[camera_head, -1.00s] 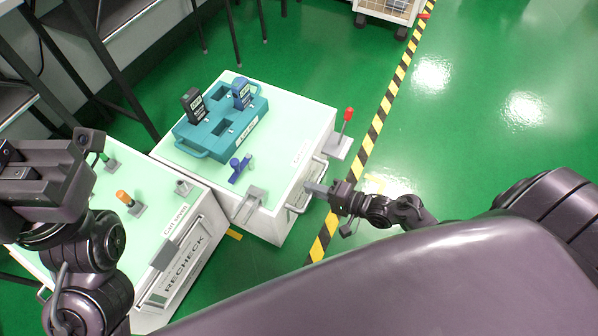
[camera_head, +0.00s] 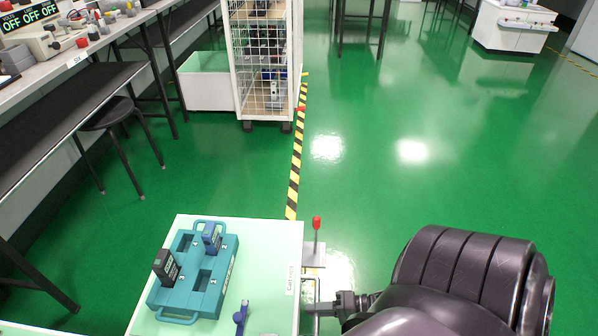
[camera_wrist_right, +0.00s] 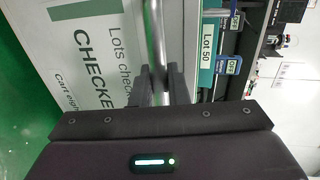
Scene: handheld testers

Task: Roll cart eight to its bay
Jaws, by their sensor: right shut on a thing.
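Cart eight (camera_head: 262,238) is a white cart with a mint-green top at the bottom of the head view. In the right wrist view its front panel (camera_wrist_right: 75,75) reads "CHECKED" and "Cart eight". A teal tray (camera_head: 228,262) on top holds a dark tester (camera_head: 166,267) and a blue tester (camera_head: 211,238) upright. My right gripper (camera_head: 325,307) is at the cart's right side. In the right wrist view its fingers (camera_wrist_right: 165,85) are shut on the metal handle (camera_wrist_right: 156,35). My left gripper is out of view. I cannot make out the bay.
A yellow-black floor line (camera_head: 294,180) runs ahead from the cart to a wire cage trolley (camera_head: 262,65). A stool (camera_head: 108,115) and benches (camera_head: 75,90) stand at left. Green floor at right is open. A red-knobbed lever (camera_head: 316,224) stands at the cart's right edge.

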